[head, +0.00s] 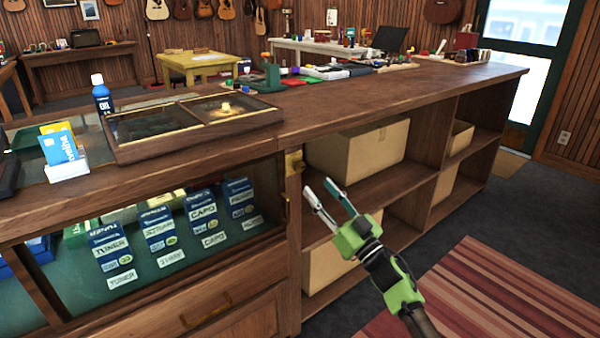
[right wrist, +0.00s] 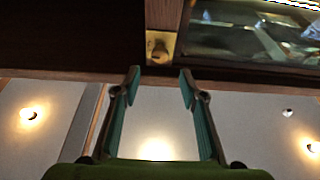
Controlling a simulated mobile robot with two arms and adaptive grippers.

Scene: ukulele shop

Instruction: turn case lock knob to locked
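The case lock knob sits on a small brass plate (head: 293,161) on the wooden post at the right end of the glass display case (head: 170,225). In the right wrist view the brass lock knob (right wrist: 158,48) shows just beyond and between my fingertips, apart from them. Its turned position is too small to tell. My right gripper (head: 318,188) is open and empty, in front of the counter, slightly right of and below the lock in the head view. Its two parted fingers also show in the right wrist view (right wrist: 160,82). My left gripper is not in view.
The wooden counter top (head: 420,88) runs above the lock, with a framed tray (head: 190,120) on it. Open shelves with cardboard boxes (head: 360,150) lie right of the post. A drawer handle (head: 206,312) sticks out below the case. The floor by the striped rug (head: 490,295) is clear.

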